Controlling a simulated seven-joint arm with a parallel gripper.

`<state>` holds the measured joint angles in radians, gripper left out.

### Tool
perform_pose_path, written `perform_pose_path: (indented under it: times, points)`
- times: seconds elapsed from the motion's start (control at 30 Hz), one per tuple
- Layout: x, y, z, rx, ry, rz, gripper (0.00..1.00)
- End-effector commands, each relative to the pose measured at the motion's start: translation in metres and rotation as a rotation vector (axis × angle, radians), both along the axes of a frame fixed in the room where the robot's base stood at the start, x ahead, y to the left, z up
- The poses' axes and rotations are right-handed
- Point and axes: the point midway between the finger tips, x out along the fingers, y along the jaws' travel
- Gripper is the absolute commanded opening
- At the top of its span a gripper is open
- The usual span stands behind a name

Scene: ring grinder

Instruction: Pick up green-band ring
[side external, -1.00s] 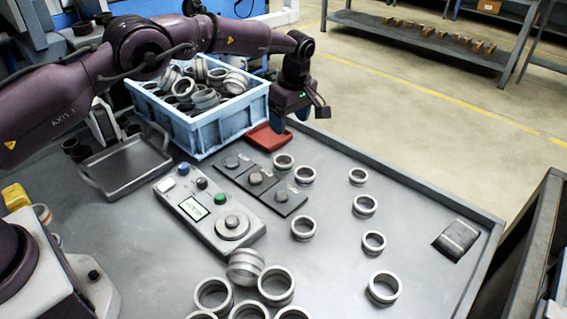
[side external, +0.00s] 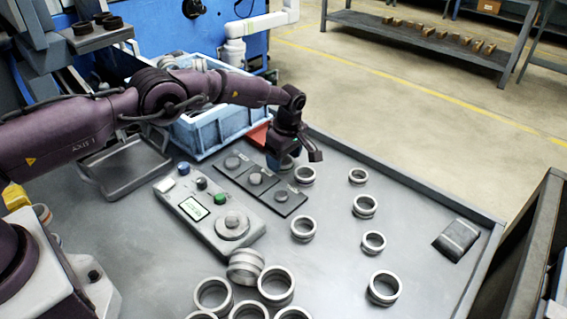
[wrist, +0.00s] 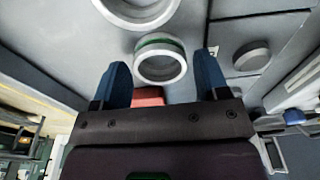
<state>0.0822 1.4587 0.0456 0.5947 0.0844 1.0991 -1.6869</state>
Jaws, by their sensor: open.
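The green-band ring (wrist: 158,43) is a grey metal ring with a green stripe around its side. In the wrist view it sits just past and between the two blue fingertips of my gripper (wrist: 162,70), which are apart with nothing clamped. In the side view my gripper (side external: 281,160) is low over the table at the near side of the red tray, at the far ring of the left column. That ring is mostly hidden there by the fingers, and its green band cannot be made out.
Another ring (wrist: 135,12) lies close by in the wrist view. A dark panel with round knobs (side external: 255,180) is beside my gripper. The red tray (side external: 258,134) and blue crate (side external: 205,135) are behind. Several loose rings, such as one at right (side external: 384,288), stand on the table.

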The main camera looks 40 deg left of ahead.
Motion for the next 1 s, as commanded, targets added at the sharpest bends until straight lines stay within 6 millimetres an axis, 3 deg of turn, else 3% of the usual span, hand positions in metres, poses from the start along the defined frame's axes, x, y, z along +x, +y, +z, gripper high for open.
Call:
perform_pose_path:
  times: [0.1, 0.33, 0.5, 0.83, 1.0]
  points:
    - [0.0, 0.001, -0.009, -0.001, -0.001, 0.0, 0.68]
    - [0.0, 0.001, -0.01, -0.001, -0.002, 0.0, 0.68]
    - [0.0, 0.001, -0.01, 0.0, -0.001, 0.0, 0.29]
    - [0.001, 0.001, -0.007, 0.0, -0.002, 0.0, 0.28]
    - [0.001, 0.001, 0.006, 0.0, -0.003, 0.0, 0.28]
